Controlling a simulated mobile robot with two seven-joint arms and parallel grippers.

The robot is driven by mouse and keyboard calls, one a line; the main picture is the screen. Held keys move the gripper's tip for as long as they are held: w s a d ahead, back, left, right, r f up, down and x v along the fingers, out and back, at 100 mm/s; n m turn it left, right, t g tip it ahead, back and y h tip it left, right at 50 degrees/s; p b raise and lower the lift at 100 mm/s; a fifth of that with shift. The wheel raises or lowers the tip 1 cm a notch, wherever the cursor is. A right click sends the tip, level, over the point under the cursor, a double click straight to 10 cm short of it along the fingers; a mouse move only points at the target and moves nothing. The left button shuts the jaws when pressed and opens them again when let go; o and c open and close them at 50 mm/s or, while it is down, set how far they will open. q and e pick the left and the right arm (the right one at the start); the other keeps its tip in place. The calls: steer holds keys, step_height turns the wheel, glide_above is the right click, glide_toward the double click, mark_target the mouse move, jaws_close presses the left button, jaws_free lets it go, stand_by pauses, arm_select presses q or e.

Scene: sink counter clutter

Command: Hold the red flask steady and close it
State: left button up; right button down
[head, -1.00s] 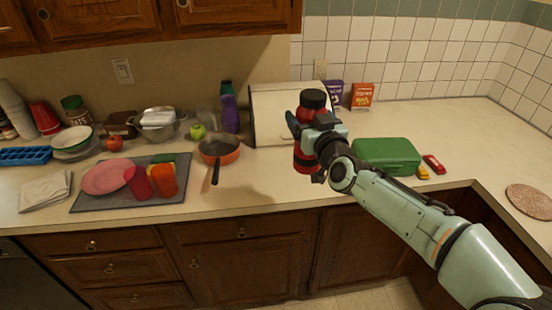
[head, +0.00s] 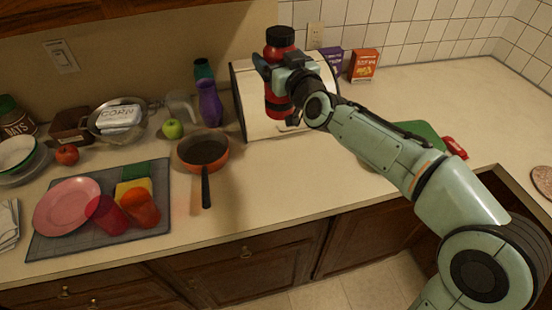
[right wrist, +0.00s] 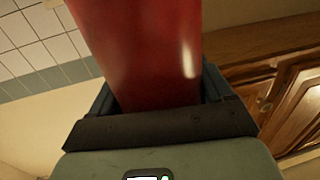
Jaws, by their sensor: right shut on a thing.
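The red flask (head: 275,104) is upright in the head view, in front of the white box at the back of the counter. It has a black top (head: 280,37); I cannot tell whether this is fully closed. My right gripper (head: 279,76) is shut on the flask around its body and holds it up above the counter. The right wrist view shows the flask's red side (right wrist: 145,50) between the fingers, with its ends out of frame. My left gripper is not in view.
A white box (head: 245,100) stands close behind the flask. A pan (head: 203,150), a purple bottle (head: 210,104) and an apple (head: 172,129) are to the left. A green case (head: 420,130) is partly hidden behind my right arm. The counter's front middle is clear.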

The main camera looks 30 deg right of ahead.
mark_target(277, 111)
steer(key=shift+s, duration=0.15)
step_height(277, 111, down, 7)
steer(key=b, duration=0.3)
steer(key=shift+f, duration=0.15)
step_height(277, 111, down, 7)
steer(key=shift+f+b, duration=0.15)
steer(key=shift+b, duration=0.55)
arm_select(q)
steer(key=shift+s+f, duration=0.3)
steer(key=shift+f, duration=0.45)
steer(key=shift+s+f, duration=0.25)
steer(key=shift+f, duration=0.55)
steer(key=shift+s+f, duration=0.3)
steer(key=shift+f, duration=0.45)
arm_select(e)
steer(key=shift+f, duration=0.5)
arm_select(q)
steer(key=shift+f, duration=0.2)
arm_select(e)
step_height(277, 111, down, 4)
steer(key=shift+f, duration=0.15)
